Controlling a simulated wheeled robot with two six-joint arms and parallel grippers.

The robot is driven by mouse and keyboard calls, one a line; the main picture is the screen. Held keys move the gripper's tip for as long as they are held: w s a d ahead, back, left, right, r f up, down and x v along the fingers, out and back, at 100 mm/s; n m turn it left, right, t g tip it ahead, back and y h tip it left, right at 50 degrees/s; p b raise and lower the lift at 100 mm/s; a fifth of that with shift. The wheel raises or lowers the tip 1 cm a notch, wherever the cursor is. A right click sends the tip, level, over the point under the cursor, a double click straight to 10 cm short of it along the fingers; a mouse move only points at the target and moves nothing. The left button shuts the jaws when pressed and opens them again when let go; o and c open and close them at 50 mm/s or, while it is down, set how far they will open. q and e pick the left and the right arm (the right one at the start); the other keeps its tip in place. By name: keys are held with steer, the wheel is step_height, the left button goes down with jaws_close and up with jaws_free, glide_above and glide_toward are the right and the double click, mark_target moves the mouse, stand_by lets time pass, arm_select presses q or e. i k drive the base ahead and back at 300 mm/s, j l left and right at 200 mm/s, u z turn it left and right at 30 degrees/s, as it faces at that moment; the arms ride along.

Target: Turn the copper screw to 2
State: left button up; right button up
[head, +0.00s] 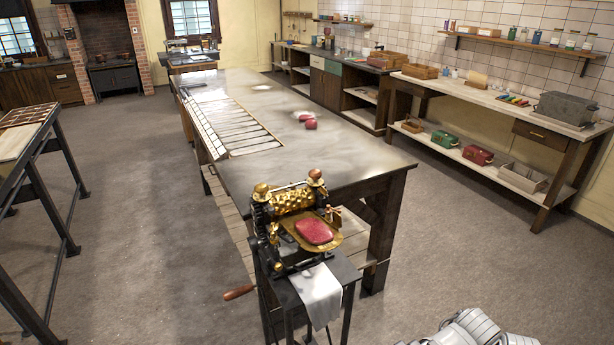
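The drop roller (293,199), with bumpy brass rollers in a black frame, stands on a small dark stand in front of the long table. Two round metal knobs top its posts: a left knob (262,189) and a right knob (315,175). Any scale or number marks are too small to read. A red slab (314,231) lies on the brass tray at the roller's front. Neither of my grippers is in view; a pale part of my own body shows at the bottom right.
A crank handle with a wooden grip (239,292) sticks out left of the stand. A white cloth (318,294) hangs over its front. The long metal-topped table (365,165) stands close behind, with red lumps (309,123) on it. Floor (450,250) is open right of the roller.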

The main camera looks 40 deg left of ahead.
mark_target(315, 174)
steer(key=k+j+z, duration=0.5)
steer(key=k+j, duration=0.75)
steer(key=j, duration=0.15)
